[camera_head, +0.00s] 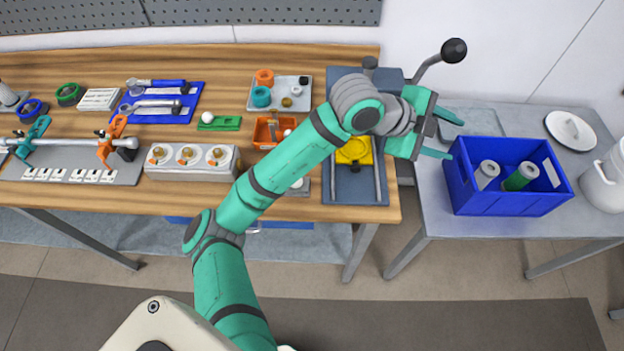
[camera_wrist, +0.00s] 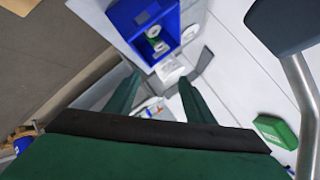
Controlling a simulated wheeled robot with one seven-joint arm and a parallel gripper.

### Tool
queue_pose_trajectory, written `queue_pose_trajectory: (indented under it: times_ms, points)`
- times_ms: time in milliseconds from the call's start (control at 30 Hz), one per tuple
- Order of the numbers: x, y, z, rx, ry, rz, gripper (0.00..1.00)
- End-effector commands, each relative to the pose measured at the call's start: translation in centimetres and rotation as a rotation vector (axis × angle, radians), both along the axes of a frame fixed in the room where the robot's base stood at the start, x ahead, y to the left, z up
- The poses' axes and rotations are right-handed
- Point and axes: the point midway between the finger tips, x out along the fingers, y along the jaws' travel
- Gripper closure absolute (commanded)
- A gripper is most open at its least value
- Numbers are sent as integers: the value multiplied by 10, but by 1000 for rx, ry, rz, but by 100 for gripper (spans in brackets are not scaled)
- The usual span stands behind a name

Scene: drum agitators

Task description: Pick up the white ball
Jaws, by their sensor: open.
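A small white ball (camera_head: 207,117) sits on a green block (camera_head: 228,124) on the wooden bench, left of my arm. A second small white round thing (camera_head: 288,132) shows at the orange tray (camera_head: 263,134), close to my forearm. Another pale round thing (camera_head: 297,184) is partly hidden by my arm. My gripper (camera_head: 445,136) is open and empty, pointing right, far to the right of these balls, over the gap between bench and side table. In the wrist view its two fingers (camera_wrist: 158,82) are apart, and I make out no white ball there.
A blue crate (camera_head: 463,196) with two cylinders stands on the grey side table (camera_head: 432,224) by my gripper; the crate also shows in the wrist view (camera_wrist: 118,22). A black-knobbed lever (camera_head: 454,50) rises behind my gripper. A three-station white box (camera_head: 187,174) stands near the bench front.

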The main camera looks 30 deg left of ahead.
Motion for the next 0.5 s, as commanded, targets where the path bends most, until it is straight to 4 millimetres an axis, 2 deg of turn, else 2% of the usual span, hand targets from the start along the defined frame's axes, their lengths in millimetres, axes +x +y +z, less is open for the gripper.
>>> queue_pose_trajectory:
  times_ms: [33,267,500]
  points:
    - [-5,19,-6,75,29,-8,51]
    - [-47,102,-33,373,207,-60,51]
    - [-113,198,-46,623,453,-96,51]
